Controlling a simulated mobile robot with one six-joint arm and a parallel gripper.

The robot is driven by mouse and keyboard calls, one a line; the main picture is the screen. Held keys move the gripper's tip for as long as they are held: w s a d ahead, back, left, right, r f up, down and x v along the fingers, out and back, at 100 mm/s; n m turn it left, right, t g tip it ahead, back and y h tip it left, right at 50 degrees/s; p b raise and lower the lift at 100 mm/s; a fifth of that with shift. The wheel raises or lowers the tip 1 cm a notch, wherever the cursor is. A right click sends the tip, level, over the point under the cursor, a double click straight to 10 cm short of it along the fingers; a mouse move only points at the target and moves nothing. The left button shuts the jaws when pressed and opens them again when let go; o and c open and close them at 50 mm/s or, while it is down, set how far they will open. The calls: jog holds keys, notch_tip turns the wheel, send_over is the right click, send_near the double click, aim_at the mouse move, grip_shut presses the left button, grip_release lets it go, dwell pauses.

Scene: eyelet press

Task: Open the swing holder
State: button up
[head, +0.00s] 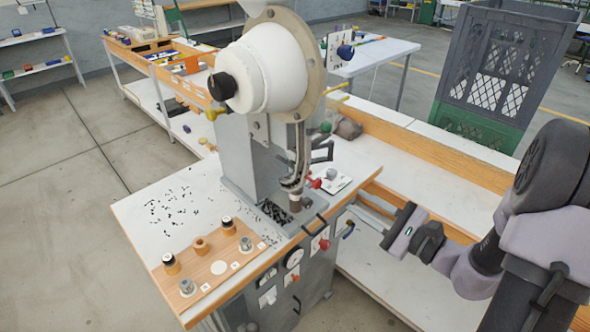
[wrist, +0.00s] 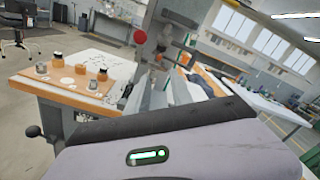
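The eyelet press (head: 250,150) stands on a white-topped table with a big white drum (head: 275,75). Below the drum, a curved metal chute (head: 298,160) runs down to a small brownish cylindrical part (head: 295,203) on the press base. A dark bar handle (head: 315,224) is at the base's front edge. I cannot tell for sure which part is the swing holder. My gripper (head: 371,206) is right of the press, apart from it, fingers pointing toward it. In the wrist view, my gripper's two pale fingers (wrist: 158,92) look spread, with nothing seen between them.
A wooden board (head: 215,262) with several dies and knobs lies at the table's front left. Loose black bits (head: 170,205) are scattered behind it. A red knob (head: 323,243) and dials are on the cabinet front. A wood-edged bench (head: 430,150) runs behind my gripper, near a grey crate (head: 505,65).

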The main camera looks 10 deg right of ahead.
jog(key=b, duration=0.2)
send_near(310, 161)
jog(key=w+a, duration=0.3)
jog(key=a, duration=0.3)
jog(key=shift+a, duration=0.2)
jog(key=shift+f, duration=0.1)
grip_shut()
dwell(0.6)
